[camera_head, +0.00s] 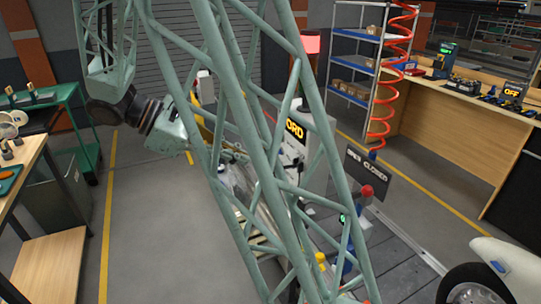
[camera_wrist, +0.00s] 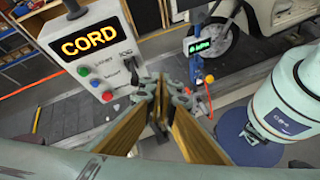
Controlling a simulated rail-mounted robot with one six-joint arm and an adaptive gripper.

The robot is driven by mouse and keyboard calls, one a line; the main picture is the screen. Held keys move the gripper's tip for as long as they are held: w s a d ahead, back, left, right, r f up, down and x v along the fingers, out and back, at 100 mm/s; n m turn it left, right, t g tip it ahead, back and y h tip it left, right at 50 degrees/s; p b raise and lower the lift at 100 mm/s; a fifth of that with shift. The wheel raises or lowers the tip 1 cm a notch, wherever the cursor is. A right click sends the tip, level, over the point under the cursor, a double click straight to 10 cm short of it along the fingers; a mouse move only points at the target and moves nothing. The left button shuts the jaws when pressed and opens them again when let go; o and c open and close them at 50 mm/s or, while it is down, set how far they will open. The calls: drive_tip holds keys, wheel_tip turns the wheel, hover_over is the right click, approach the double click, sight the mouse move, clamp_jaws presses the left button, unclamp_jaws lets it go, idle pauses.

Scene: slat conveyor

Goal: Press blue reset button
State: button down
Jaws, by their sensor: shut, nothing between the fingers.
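A grey control box (camera_wrist: 70,62) with a lit CORD display stands at the upper left of the wrist view.
A post with a small green screen (camera_wrist: 199,45) stands near the fingers. The grey floor at left (camera_head: 150,210) is clear.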

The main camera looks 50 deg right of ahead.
drive_tip(key=w+d+f+n+h, duration=0.3)
drive_tip(key=w+d+f, duration=0.2)
drive_tip(key=w+f, duration=0.2)
drive_tip(key=w+d+f+n+g+h, duration=0.1)
drive_tip(key=w+d+f+n+h, duration=0.2)
drive_tip(key=w+d+f, duration=0.3)
drive_tip(key=shift+w+f+h, duration=0.8)
drive_tip(key=shift+w+f, duration=0.1)
drive_tip(key=shift+w, duration=0.2)
drive_tip(key=shift+d, duration=0.15)
idle(0.4)
drive_tip(key=x, duration=1.4)
drive_tip(key=shift+b, duration=0.45)
